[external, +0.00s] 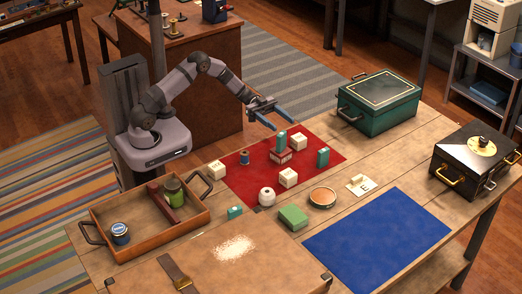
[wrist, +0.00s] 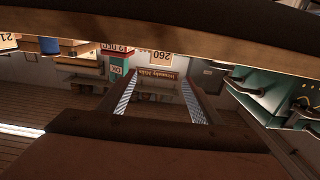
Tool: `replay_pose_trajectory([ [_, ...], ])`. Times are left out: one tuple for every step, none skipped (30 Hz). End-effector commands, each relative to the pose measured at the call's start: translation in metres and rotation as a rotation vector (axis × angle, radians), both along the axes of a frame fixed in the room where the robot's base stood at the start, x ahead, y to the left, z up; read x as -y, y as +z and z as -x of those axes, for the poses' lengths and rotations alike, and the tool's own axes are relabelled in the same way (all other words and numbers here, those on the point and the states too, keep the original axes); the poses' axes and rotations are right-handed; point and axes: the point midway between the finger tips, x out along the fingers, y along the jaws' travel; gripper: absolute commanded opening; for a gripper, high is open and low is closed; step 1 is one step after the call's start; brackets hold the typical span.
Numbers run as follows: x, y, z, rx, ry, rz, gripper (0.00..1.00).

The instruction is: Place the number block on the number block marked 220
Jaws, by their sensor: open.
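Several white number blocks are on the red mat (external: 250,185): a left block (external: 217,170), a back-right block (external: 298,142) and a front block (external: 288,178). Their numbers are too small to read in the external view. In the wrist view, one block (wrist: 153,57) reads 260, and a partly cut-off block (wrist: 8,39) shows 21. I cannot make out a 220. My gripper (external: 283,120) is open and empty above the back of the mat, apart from the blocks. In the wrist view, its two fingers (wrist: 159,82) are spread with nothing held between them.
A teal box (external: 281,139) stands upright on a red-and-white box (external: 281,157) near the gripper. A blue spool (external: 244,158) and another teal box (external: 323,157) flank them. A green chest (external: 378,108) stands right. The blue mat (external: 378,228) is clear.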

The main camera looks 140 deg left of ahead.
Motion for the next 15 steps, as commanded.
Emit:
replay_pose_trajectory([
  [0.000, 0.000, 0.000, 0.000, 0.000, 0.000, 0.59],
  [0.000, 0.000, -0.001, 0.000, -0.001, 0.000, 0.59],
  [0.000, -0.001, -0.005, 0.000, -0.002, 0.000, 0.59],
  [0.000, -0.002, -0.009, 0.000, -0.002, -0.001, 0.59],
  [0.000, -0.003, -0.013, 0.001, -0.003, -0.001, 0.59],
  [-0.001, -0.004, -0.019, 0.000, -0.002, -0.002, 0.59],
  [-0.001, -0.005, -0.020, 0.000, -0.001, -0.002, 0.59],
  [-0.001, -0.004, -0.020, 0.000, 0.000, -0.002, 0.59],
  [-0.002, -0.004, -0.019, 0.000, 0.001, -0.002, 0.59],
  [-0.001, -0.004, -0.020, 0.000, 0.001, -0.002, 0.59],
  [-0.001, -0.004, -0.021, 0.000, 0.001, -0.002, 0.59],
  [-0.001, -0.004, -0.023, 0.000, 0.000, -0.002, 0.59],
  [-0.001, -0.004, -0.025, 0.000, -0.001, -0.002, 0.59],
  [-0.001, -0.003, -0.028, 0.001, -0.001, -0.002, 0.59],
  [-0.001, -0.003, -0.032, 0.001, -0.002, -0.002, 0.59],
])
